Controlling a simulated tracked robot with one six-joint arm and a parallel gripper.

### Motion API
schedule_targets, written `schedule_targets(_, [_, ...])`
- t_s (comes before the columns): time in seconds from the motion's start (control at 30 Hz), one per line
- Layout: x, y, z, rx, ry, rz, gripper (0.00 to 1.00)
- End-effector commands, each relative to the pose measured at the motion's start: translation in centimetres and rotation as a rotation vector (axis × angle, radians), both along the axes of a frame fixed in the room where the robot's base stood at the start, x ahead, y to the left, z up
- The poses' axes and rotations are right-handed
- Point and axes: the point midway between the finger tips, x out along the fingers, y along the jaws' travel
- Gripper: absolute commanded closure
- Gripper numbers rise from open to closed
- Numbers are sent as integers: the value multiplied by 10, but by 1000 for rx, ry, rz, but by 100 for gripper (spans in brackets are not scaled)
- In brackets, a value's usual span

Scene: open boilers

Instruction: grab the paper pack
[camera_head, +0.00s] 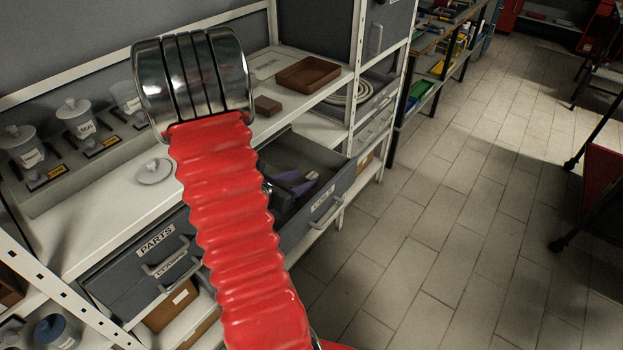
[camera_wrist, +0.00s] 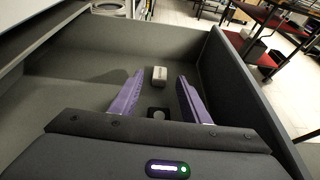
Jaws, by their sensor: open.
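A small pale pack (camera_wrist: 159,75), which looks like the paper pack, lies on the floor of an open grey drawer (camera_wrist: 60,95). It also shows in the head view (camera_head: 312,175) inside the drawer. My gripper (camera_wrist: 160,82) has two purple fingers, spread apart and empty, reaching into the drawer. In the wrist view the pack appears just beyond the fingertips, centred between them, with a gap on both sides. In the head view my red arm hides part of the drawer, and the purple fingers (camera_head: 296,185) show beside the pack.
The drawer's walls (camera_wrist: 255,85) stand close around my gripper, with the right one nearest. Above is a white shelf (camera_head: 120,215) with lidded jars (camera_head: 78,118), a loose lid (camera_head: 154,171) and a brown tray (camera_head: 308,74).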

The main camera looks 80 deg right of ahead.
Motion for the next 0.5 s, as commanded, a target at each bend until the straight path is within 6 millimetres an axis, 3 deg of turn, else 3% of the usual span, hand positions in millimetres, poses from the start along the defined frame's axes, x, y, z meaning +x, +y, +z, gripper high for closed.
schedule_targets(0.3, [-15, -32, -13, 1, 1, -3, 58])
schedule_targets(0.5, [-19, -42, -17, 1, 0, 0, 58])
